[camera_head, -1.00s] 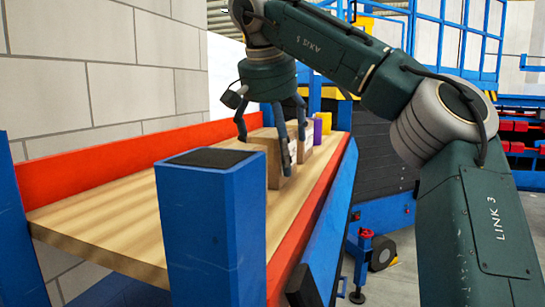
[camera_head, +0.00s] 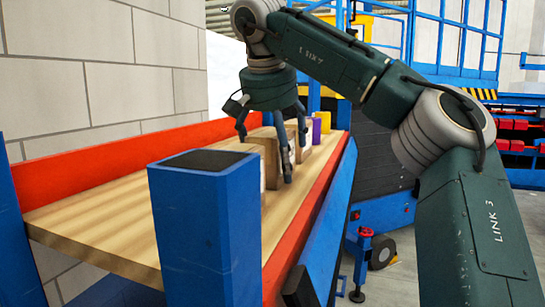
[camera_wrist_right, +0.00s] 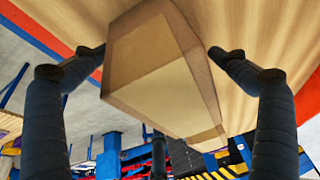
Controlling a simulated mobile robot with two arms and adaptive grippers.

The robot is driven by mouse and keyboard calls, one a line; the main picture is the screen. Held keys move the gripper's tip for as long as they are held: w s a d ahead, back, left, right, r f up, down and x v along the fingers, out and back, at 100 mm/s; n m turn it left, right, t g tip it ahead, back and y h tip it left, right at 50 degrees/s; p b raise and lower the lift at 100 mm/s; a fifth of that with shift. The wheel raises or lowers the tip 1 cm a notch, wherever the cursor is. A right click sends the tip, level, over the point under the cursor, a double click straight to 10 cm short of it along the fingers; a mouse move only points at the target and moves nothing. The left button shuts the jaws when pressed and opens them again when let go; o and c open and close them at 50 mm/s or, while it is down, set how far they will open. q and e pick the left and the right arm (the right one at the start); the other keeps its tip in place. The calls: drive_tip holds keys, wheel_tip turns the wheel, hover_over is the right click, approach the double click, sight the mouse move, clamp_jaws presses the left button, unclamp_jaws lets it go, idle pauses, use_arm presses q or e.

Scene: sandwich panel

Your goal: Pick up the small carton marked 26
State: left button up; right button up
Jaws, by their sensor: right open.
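A small brown carton (camera_head: 270,150) stands on the wooden shelf board, partly hidden by my right gripper and a blue post. Pale label patches show on the cartons, but no number is readable, so I cannot tell whether this one is marked 26. My right gripper (camera_head: 265,157) is open and points down, with its fingers around this carton. In the right wrist view the carton (camera_wrist_right: 165,75) lies between the spread fingers, with visible gaps on both sides. My left gripper is not in view.
Another brown carton (camera_head: 304,140), a purple item (camera_head: 317,131) and a yellow item (camera_head: 325,120) stand close behind. Red-orange rails (camera_head: 105,160) edge the wooden board (camera_head: 110,230). A blue post (camera_head: 205,235) rises in front. The board's near left is clear.

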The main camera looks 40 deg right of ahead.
drive_tip(key=shift+a, duration=0.1)
drive_tip(key=c, duration=1.5)
drive_tip(key=shift+o, duration=0.2)
drive_tip(key=shift+r, duration=0.1)
